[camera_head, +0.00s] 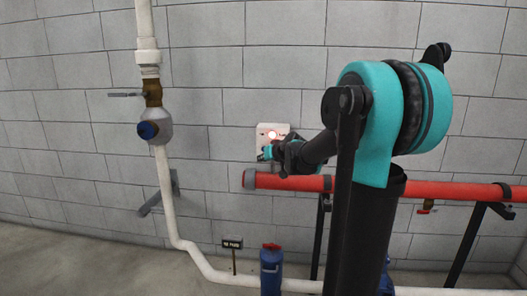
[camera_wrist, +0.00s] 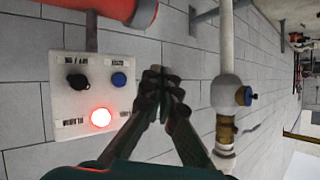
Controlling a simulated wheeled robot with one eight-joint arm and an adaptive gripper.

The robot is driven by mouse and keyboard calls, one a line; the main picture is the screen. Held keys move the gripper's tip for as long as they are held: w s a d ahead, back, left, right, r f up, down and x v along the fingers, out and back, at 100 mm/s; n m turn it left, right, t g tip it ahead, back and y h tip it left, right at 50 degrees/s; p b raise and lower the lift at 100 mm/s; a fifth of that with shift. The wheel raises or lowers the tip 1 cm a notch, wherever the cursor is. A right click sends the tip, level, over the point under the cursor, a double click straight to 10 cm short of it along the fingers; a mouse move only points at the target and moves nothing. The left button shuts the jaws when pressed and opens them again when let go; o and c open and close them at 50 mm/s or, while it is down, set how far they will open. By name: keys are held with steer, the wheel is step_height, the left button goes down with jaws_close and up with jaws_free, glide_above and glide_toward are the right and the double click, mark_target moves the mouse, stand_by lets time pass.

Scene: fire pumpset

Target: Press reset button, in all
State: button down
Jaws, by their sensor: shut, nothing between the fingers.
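A white control panel (camera_head: 264,131) is on the block wall in the head view, with a glowing light. The wrist view shows the panel (camera_wrist: 60,99) close up and turned. It has a black knob (camera_wrist: 77,81), a round blue button (camera_wrist: 119,79) and a lit red lamp (camera_wrist: 101,117). Small labels are too blurred to read. My gripper (camera_wrist: 160,76) is shut and empty. In the wrist view its tips lie to the right of the blue button, over bare wall. In the head view my gripper (camera_head: 267,153) overlaps the panel's lower part; contact cannot be told.
A thick red pipe (camera_head: 285,182) runs along the wall just below the panel. Open floor lies at lower left.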

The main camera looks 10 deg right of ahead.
steer(key=shift+w, duration=0.1)
glide_toward(262, 152)
steer(key=shift+w+a+f, duration=0.75)
steer(key=shift+w, duration=0.15)
steer(key=shift+w+a+f, duration=0.7)
steer(key=shift+w+f, duration=0.05)
steer(key=shift+w, duration=0.15)
steer(key=shift+w, duration=0.1)
stand_by(0.3)
steer(key=shift+w+d, duration=0.2)
steer(key=shift+w, duration=0.15)
steer(key=shift+w+d, duration=0.1)
steer(key=shift+w, duration=0.3)
stand_by(0.8)
steer(key=shift+s+a, duration=0.2)
steer(key=shift+s, duration=0.65)
